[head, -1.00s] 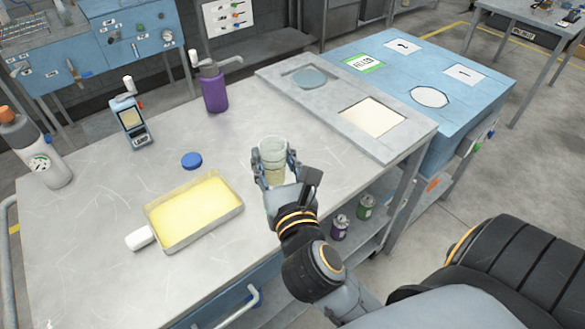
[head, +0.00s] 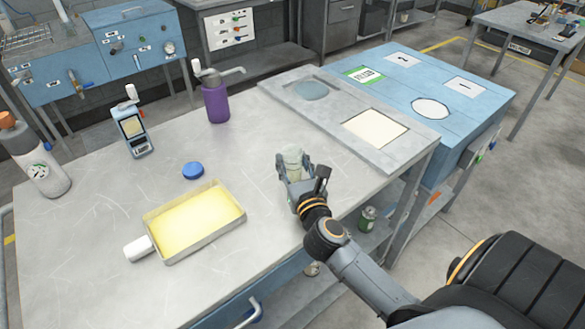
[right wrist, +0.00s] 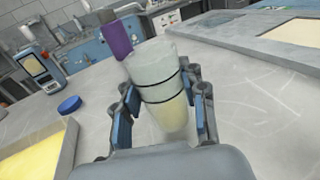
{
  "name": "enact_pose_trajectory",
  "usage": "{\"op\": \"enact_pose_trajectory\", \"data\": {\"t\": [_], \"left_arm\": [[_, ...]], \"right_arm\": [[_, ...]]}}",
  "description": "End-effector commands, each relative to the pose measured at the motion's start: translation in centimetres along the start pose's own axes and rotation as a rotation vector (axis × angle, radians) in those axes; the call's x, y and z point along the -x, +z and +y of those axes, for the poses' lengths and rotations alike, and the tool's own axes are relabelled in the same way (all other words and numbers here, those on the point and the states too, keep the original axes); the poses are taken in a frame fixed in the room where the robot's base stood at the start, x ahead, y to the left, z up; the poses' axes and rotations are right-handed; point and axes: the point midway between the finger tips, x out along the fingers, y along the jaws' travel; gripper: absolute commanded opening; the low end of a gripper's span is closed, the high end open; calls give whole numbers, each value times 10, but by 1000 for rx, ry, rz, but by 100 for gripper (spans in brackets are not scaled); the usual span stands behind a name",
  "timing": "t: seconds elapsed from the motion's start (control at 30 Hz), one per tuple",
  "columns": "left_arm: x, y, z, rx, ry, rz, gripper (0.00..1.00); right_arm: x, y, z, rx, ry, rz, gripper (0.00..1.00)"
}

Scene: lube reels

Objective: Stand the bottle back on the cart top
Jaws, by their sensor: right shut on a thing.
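The bottle (head: 292,158) is a clear, pale container with some yellowish liquid in its lower part. It also shows in the right wrist view (right wrist: 160,85), with dark bands around it, close to upright. My right gripper (head: 294,172) is shut on the bottle, with blue-padded fingers on either side (right wrist: 163,112). It holds the bottle over the right part of the grey cart top (head: 110,215). I cannot tell whether the base touches the surface. My left gripper is not in view.
A tray of yellow liquid (head: 195,220), a blue cap (head: 193,170), a handheld meter (head: 132,130), a purple pump bottle (head: 215,100) and an orange-capped bottle (head: 35,155) stand on the cart top. A blue cabinet (head: 470,120) adjoins at right. The cart top's middle is clear.

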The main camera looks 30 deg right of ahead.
Motion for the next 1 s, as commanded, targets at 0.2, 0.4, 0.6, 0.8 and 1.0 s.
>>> {"op": "enact_pose_trajectory", "data": {"t": [0.2, 0.4, 0.6, 0.8, 1.0], "left_arm": [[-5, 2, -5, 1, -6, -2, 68], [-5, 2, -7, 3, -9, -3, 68], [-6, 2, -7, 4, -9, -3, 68], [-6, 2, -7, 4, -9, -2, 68], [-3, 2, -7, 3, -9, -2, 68]], "right_arm": [[0, -16, 0, -1, 0, -1, 8], [0, -16, 0, -1, 0, 0, 8], [1, -18, 0, -1, 0, 0, 58], [1, -18, 0, -1, 0, 0, 64], [0, -14, 0, -1, 1, -1, 64]]}}
